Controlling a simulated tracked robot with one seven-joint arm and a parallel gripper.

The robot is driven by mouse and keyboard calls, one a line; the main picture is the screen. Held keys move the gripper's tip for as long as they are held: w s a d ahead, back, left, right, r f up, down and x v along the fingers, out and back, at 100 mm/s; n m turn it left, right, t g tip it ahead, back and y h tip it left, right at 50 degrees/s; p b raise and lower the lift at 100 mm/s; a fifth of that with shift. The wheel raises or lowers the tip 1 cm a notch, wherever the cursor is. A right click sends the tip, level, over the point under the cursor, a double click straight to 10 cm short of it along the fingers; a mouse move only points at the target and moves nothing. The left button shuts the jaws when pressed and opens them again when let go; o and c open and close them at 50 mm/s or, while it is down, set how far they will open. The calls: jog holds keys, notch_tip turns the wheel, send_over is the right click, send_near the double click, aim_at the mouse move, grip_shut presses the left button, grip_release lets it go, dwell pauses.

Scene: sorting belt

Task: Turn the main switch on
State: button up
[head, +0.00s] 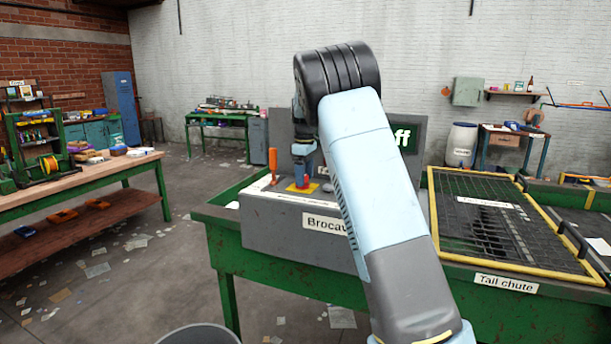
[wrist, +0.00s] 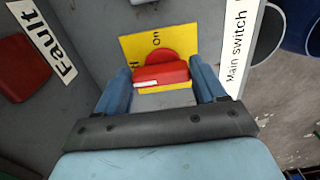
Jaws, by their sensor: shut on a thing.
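The main switch is a red rotary knob (wrist: 160,72) on a yellow plate (wrist: 128,48). In the wrist view its handle bar lies crosswise between my fingers, with a white mark near its left end. "On" is printed above the knob, and part of another word shows at the plate's left edge. A white "Main switch" label (wrist: 236,50) stands to the right. My gripper (wrist: 162,76) is shut on the knob, a blue finger at each end of the bar. In the head view my gripper (head: 303,162) points down onto the yellow plate (head: 312,187).
A red part (wrist: 22,72) sits beside the "Fault" label (wrist: 55,40). In the head view an orange-handled lever (head: 273,160) stands just left of the switch on the grey console (head: 270,228). A yellow-edged mesh (head: 500,215) lies to the right. My arm hides part of the console.

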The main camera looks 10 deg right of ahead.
jog(key=shift+m, duration=0.3)
jog(key=m, duration=0.3)
jog(key=shift+s+m, duration=0.15)
jog(key=shift+m, duration=0.15)
jog(key=m, duration=0.4)
jog(key=shift+s+a+m, duration=0.1)
jog(key=shift+a+m, duration=0.05)
jog(key=shift+m, duration=0.15)
jog(key=m, duration=0.4)
jog(key=shift+a+m, duration=0.1)
jog(key=shift+m, duration=0.2)
jog(key=shift+a+m, duration=0.1)
jog(key=shift+m, duration=2.1)
jog(key=o, duration=1)
jog(key=shift+o, duration=0.2)
